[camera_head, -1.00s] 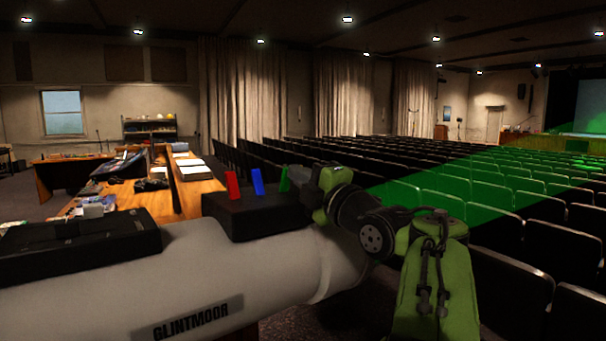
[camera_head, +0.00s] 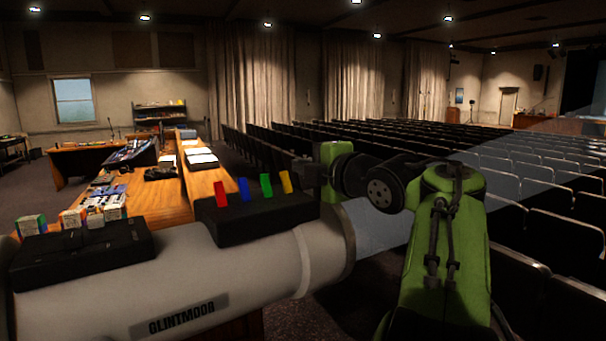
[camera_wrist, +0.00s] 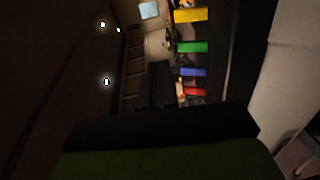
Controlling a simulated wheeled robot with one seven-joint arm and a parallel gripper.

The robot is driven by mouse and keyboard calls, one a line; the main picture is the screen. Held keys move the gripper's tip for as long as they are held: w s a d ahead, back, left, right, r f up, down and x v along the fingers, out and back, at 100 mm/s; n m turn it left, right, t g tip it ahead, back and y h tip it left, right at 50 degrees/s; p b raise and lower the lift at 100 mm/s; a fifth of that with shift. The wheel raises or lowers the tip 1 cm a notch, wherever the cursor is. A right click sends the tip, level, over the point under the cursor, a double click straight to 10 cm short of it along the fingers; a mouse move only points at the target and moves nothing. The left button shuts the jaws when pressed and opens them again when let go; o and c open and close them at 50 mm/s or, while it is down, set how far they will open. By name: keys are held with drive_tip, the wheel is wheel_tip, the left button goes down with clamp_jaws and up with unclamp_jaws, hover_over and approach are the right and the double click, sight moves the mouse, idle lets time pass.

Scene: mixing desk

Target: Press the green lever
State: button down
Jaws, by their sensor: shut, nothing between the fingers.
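The green lever (camera_head: 266,185) stands on a black lever box (camera_head: 240,225), between the blue lever (camera_head: 244,189) and the yellow lever (camera_head: 285,181). It leans the same way as the other levers. In the wrist view the green lever (camera_wrist: 194,47) shows between yellow and blue. My gripper (camera_head: 303,172) is shut and empty, just right of the yellow lever in the head view. It looks apart from the green lever. Its fingertips are dark and small in the head view.
The red lever (camera_head: 221,194) stands at the box's left end. A second black box (camera_head: 80,255) and small cartons (camera_head: 98,208) lie to the left. A wooden desk (camera_head: 205,185) is behind. Rows of seats (camera_head: 400,145) fill the hall. A pale light beam crosses them.

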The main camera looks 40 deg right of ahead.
drive_tip(key=s+a+r+p, duration=0.1)
drive_tip(key=s+r, duration=0.2)
drive_tip(key=s, duration=0.2)
drive_tip(key=shift+a, duration=0.35)
